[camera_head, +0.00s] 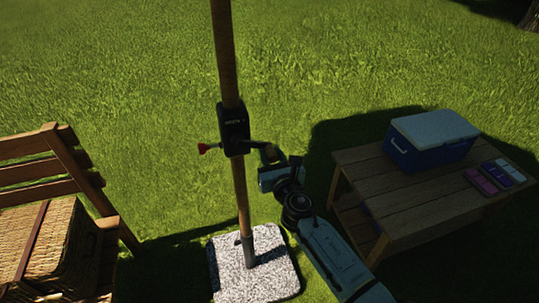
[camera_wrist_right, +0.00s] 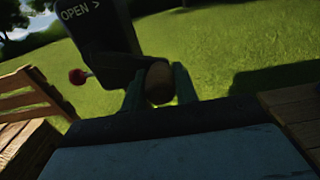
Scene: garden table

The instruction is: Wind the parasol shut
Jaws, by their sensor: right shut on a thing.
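The wooden parasol pole (camera_head: 226,60) stands upright in the middle of the head view; its canopy is out of frame. A black crank housing (camera_head: 234,130) is fixed around the pole. In the right wrist view the housing (camera_wrist_right: 97,42) bears the words "OPEN >". A red knob (camera_head: 203,148) sticks out on its left, and a crank arm reaches out on its right. My right gripper (camera_head: 270,154) is shut on the round brown crank handle (camera_wrist_right: 159,82), which sits between the two fingers in the wrist view. My left gripper is not in view.
The pole stands in a speckled stone base (camera_head: 226,272). A slatted wooden bench (camera_head: 40,142) with a wicker basket (camera_head: 55,250) is at left. A wooden table (camera_head: 375,190) at right bears a blue cooler (camera_head: 415,155) and several small coloured packs (camera_head: 481,181). Grass behind is clear.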

